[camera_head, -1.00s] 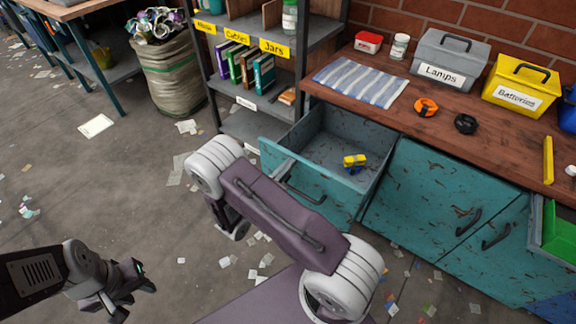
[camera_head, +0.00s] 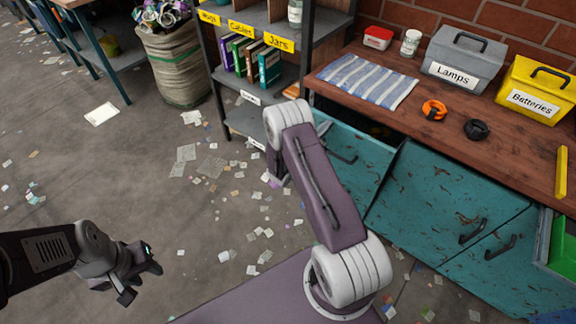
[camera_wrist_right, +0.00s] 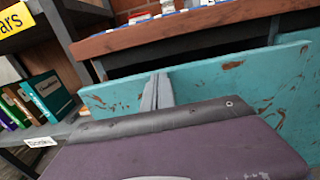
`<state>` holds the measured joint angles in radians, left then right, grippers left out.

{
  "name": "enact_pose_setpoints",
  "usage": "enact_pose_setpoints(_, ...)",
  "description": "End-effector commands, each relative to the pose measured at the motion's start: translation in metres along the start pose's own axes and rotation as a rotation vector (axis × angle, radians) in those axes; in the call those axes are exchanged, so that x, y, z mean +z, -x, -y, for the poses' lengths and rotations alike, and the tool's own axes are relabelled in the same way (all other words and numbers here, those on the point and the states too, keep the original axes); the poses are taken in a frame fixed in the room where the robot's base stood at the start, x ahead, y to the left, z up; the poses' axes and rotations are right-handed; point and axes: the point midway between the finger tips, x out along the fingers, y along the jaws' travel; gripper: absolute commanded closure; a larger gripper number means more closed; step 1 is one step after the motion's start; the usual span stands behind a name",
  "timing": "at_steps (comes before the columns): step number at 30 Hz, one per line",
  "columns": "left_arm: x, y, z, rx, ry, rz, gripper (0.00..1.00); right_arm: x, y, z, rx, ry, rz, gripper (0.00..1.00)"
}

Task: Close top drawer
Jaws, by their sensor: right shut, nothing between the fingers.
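The front also fills the right wrist view (camera_wrist_right: 225,82). My right gripper (camera_wrist_right: 157,92) is shut and empty, its grey fingers up at the drawer front; I cannot tell whether they touch it. My right arm mostly hides that gripper in the head view. My left gripper (camera_head: 143,280) is open and empty over the floor at lower left.
The workbench (camera_head: 420,120) holds a striped cloth (camera_head: 365,82), a grey Lamps box (camera_head: 456,60), a yellow Batteries box (camera_head: 535,92) and tape rolls. A shelf rack (camera_head: 245,110) stands just left of the drawer. Teal cabinet doors (camera_head: 440,200) are at right.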

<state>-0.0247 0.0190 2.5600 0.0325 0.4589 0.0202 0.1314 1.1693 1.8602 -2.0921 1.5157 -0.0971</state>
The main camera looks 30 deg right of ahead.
Motion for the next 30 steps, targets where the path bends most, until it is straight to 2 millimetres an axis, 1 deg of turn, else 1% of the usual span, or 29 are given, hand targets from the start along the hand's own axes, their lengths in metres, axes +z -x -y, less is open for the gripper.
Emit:
enact_pose_setpoints(1,0.001,-0.004,0.000,0.000,0.000,0.000,0.64,-0.002,-0.012,0.001,-0.005,-0.002,0.001,1.00)
enact_pose_setpoints(6,0.001,-0.011,0.000,0.000,0.000,0.000,0.64,-0.002,-0.043,0.001,-0.004,-0.001,0.001,1.00)
enact_pose_setpoints(12,0.002,-0.016,0.000,0.000,0.000,0.000,0.64,-0.001,-0.065,0.000,-0.001,-0.001,0.000,1.00)
enact_pose_setpoints(18,0.002,-0.018,0.000,0.000,0.000,0.000,0.64,0.000,-0.075,0.000,0.000,0.000,0.000,1.00)
enact_pose_setpoints(30,0.002,-0.017,0.000,0.000,0.000,0.000,0.64,0.004,-0.078,-0.001,-0.001,-0.005,0.008,1.00)
